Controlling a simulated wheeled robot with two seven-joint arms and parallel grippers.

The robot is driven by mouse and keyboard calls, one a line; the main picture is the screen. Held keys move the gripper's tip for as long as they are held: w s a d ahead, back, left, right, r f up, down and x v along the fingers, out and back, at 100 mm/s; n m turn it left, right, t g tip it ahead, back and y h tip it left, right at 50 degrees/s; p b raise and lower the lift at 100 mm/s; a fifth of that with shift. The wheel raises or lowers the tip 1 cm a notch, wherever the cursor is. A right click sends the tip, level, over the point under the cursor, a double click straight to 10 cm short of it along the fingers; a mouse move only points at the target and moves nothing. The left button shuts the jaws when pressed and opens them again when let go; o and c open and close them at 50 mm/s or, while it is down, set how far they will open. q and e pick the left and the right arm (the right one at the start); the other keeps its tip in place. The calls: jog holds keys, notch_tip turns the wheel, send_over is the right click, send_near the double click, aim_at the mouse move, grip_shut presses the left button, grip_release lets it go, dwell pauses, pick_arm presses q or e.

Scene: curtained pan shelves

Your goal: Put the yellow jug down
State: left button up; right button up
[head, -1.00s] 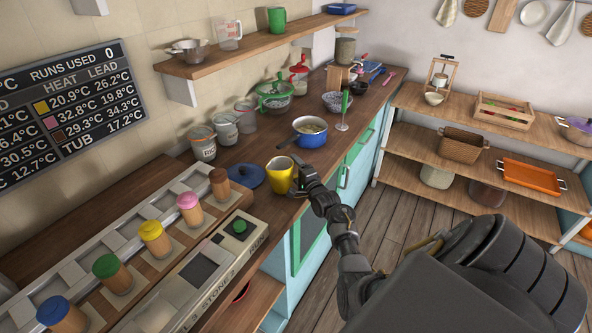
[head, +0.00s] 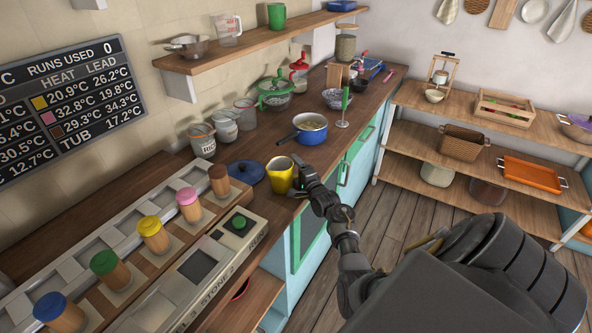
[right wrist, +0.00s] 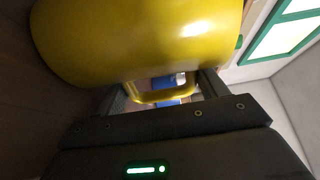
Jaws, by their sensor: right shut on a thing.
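The yellow jug (head: 279,175) is at the front part of the wooden counter, between the blue lid and the counter's front edge. It looks upright; whether its base touches the counter is hard to tell. My right gripper (head: 300,184) is at the jug's right side, shut on its handle. In the right wrist view the jug's body (right wrist: 140,40) fills the top, and its handle (right wrist: 165,95) lies between the two fingers (right wrist: 162,92). My left gripper is not in view.
A blue lid (head: 246,173) lies just left of the jug. A blue pot (head: 311,131) stands behind it. A station box (head: 205,265) with several coloured-lid jars is nearer. Canisters (head: 202,140) line the wall. The counter drops off at right.

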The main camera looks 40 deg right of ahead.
jog(key=o, duration=1.6)
jog(key=shift+s+a, duration=0.1)
jog(key=shift+o, duration=0.2)
jog(key=shift+f, duration=0.1)
